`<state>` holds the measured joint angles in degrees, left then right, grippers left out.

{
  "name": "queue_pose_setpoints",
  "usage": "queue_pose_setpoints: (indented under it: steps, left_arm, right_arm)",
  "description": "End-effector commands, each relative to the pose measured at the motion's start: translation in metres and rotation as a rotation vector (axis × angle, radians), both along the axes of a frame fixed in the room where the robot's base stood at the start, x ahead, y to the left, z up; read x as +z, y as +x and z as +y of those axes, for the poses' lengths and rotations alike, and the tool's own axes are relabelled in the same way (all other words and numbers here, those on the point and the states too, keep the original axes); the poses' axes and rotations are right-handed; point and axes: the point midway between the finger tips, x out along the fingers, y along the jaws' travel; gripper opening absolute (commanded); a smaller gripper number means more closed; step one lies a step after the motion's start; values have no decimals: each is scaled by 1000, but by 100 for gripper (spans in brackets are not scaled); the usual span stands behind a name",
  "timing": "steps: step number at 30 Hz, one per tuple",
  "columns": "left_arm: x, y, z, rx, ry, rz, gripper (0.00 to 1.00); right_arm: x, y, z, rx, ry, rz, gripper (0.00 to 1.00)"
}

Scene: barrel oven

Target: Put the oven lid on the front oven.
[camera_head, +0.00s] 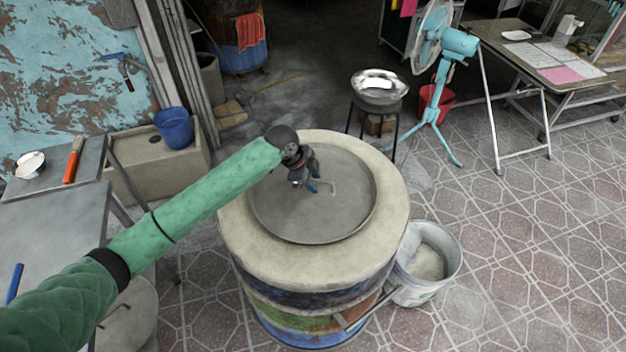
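The front oven (235,230) is a barrel with a pale, wide rim and painted bands around its side. The round grey oven lid (335,222) lies over the oven's top, inside the rim, and looks about level. A thin bent handle (333,186) shows near the lid's middle. My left gripper (314,187) comes in from the left on a green-sleeved arm and points down at the handle. Its blue-tipped fingers are at the handle's left end; whether they grip it is too small to tell. My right gripper is not in view.
A white bucket (447,267) stands close to the oven's right side. A stool with a metal bowl (379,84) and a turquoise fan (458,44) stand behind. Metal tables (40,225) are at left, with a blue bucket (174,128) beyond. The tiled floor at right is clear.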

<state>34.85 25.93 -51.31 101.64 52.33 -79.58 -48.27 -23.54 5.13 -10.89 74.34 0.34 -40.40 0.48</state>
Motion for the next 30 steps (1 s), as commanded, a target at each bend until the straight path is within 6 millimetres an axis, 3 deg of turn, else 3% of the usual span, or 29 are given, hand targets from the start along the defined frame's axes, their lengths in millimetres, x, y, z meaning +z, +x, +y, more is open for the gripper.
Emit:
queue_pose_setpoints:
  steps: [13, 16, 30]
  left_arm:
    - [11, -1, 5, 0, -1, -2, 32]
    - [25, -2, 12, 0, -1, -4, 32]
    - [98, -12, 44, 0, 0, -2, 32]
  right_arm:
    - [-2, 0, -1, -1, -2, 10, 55]
    - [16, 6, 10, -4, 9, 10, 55]
    - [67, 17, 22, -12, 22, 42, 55]
